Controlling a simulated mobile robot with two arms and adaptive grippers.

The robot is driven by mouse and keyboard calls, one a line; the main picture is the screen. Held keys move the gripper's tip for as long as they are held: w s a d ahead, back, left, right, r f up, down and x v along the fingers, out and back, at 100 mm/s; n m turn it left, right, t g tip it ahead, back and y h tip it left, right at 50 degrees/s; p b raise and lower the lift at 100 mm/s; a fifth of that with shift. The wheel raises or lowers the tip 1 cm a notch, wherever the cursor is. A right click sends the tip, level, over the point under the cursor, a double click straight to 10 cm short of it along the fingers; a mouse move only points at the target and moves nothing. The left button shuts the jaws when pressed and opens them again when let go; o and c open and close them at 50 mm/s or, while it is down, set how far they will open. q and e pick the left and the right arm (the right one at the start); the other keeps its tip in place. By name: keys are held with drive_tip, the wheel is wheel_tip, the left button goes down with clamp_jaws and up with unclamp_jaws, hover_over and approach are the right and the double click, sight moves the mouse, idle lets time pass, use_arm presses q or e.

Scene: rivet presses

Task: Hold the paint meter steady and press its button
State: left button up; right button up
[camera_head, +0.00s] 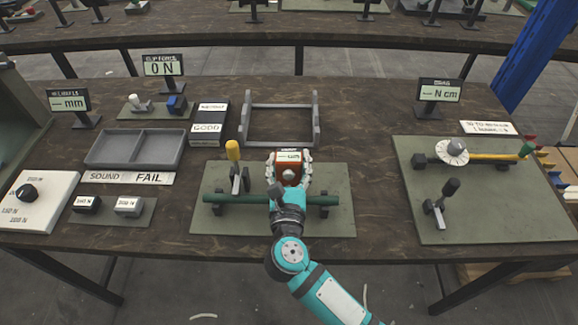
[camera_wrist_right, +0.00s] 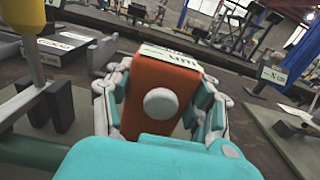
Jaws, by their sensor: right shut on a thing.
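The paint meter (camera_head: 290,170) is an orange-red block with a pale display on top reading "um". In the right wrist view the paint meter (camera_wrist_right: 150,85) shows a round grey-white button (camera_wrist_right: 160,102) on the face toward the camera. My right gripper (camera_head: 289,168) is shut on the meter, with a finger on each side of it; it also shows in the right wrist view (camera_wrist_right: 160,95). The meter is over the green mat by a dark green tube (camera_head: 240,199); whether it touches the tube is hidden. My left gripper is not in view.
A yellow-handled clamp (camera_head: 233,152) stands just left of the meter. A grey frame (camera_head: 317,120) is behind it. A grey two-part tray (camera_head: 133,165) and several signs are at left. A second mat (camera_head: 480,215) with a dial and rod is at right.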

wheel_tip(320, 180, up, 8)
drive_tip(key=shift+f, duration=4.05)
drive_tip(key=shift+f, duration=0.2)
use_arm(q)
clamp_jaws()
